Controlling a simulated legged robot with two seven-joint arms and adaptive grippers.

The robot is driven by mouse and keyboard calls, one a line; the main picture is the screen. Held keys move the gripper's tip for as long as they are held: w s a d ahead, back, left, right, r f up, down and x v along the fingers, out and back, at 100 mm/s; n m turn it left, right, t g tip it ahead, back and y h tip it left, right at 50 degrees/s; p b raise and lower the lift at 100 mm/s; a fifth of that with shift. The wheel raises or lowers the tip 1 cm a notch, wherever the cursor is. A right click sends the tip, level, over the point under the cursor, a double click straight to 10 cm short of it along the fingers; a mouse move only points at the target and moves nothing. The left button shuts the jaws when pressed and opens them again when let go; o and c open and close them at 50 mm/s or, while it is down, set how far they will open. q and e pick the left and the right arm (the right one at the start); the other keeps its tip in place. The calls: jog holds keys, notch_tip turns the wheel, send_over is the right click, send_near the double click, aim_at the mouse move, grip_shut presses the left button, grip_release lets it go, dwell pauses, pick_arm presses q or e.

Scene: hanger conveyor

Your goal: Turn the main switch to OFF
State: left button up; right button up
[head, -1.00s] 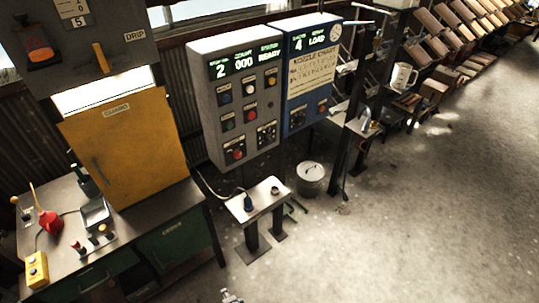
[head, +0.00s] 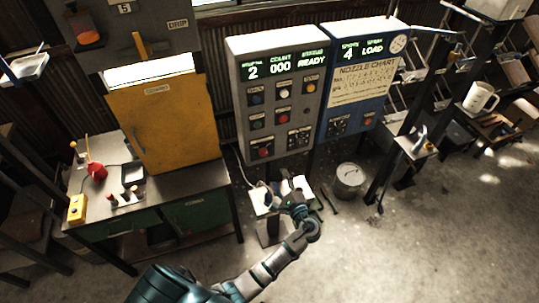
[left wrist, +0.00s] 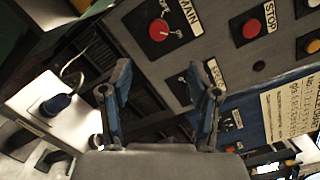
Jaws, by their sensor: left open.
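The main switch is a red round knob (head: 263,152) at the lower left of the grey control panel (head: 283,95). In the left wrist view the red knob (left wrist: 159,29) sits near the top, beside a MAIN label; its exact setting is too small to read. My left gripper (head: 291,190) is in front of and below the panel, over the small white stand. In the left wrist view its two blue fingers (left wrist: 168,80) are spread with nothing between them. The knob lies beyond the fingertips, apart from them. My right gripper is not in view.
A red STOP button (left wrist: 251,28) is right of the main switch, and a SPEED knob is below it. A blue nozzle panel (head: 360,85) adjoins on the right. A workbench (head: 195,183) with a yellow guard (head: 178,125) stands left. A lidded bucket (head: 349,180) stands right of the stand.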

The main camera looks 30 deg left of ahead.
aim_at(265, 154)
pick_arm(q)
jog(key=p+x, duration=0.1)
jog(key=x, duration=1)
jog(key=shift+w+a+f+p, duration=0.15)
jog(key=shift+a+p, duration=0.1)
jog(key=shift+p, duration=0.05)
jog(key=shift+w+a, duration=0.2)
jog(key=shift+w, duration=0.2)
